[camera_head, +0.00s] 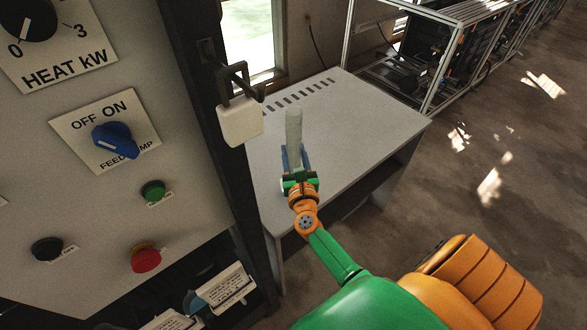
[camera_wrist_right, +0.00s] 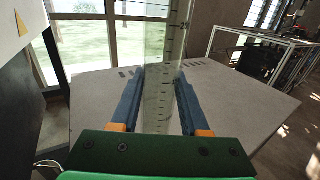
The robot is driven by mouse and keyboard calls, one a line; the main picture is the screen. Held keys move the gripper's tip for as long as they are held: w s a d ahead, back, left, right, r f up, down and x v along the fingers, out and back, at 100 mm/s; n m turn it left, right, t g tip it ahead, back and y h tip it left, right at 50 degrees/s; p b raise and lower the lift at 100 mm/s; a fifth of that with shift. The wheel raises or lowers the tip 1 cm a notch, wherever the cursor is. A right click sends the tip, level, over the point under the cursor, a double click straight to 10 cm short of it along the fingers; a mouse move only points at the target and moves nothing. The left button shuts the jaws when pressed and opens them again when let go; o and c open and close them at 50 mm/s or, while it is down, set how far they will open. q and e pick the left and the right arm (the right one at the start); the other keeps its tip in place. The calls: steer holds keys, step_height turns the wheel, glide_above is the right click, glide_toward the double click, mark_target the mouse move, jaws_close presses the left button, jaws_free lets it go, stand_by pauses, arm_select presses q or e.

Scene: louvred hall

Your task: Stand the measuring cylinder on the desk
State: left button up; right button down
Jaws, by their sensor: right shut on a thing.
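The measuring cylinder (camera_head: 294,128) is clear, greenish and marked with graduations. My right gripper (camera_head: 295,160) is shut on it over the desk (camera_head: 365,130). In the right wrist view the cylinder (camera_wrist_right: 166,50) stands between the two blue fingers of the right gripper (camera_wrist_right: 161,85) and runs up out of the top of the picture. The desk (camera_wrist_right: 235,100) spreads behind and below it. The lower end of the cylinder is hidden by the gripper, and I cannot tell whether it touches the desk. My left gripper is not in view.
A grey control cabinet (camera_head: 100,200) with knobs and buttons stands close on the left. A metal-framed rack (camera_head: 432,75) stands beyond the desk. The desk top around the cylinder is bare.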

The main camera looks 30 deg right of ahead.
mark_target(294, 162)
step_height(294, 162, down, 4)
steer(key=shift+w+r+b, duration=0.1)
steer(key=shift+r+b, duration=0.1)
steer(key=shift+b, duration=0.35)
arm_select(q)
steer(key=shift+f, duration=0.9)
arm_select(e)
steer(key=shift+r, duration=0.15)
steer(key=shift+c, duration=2)
jaws_free()
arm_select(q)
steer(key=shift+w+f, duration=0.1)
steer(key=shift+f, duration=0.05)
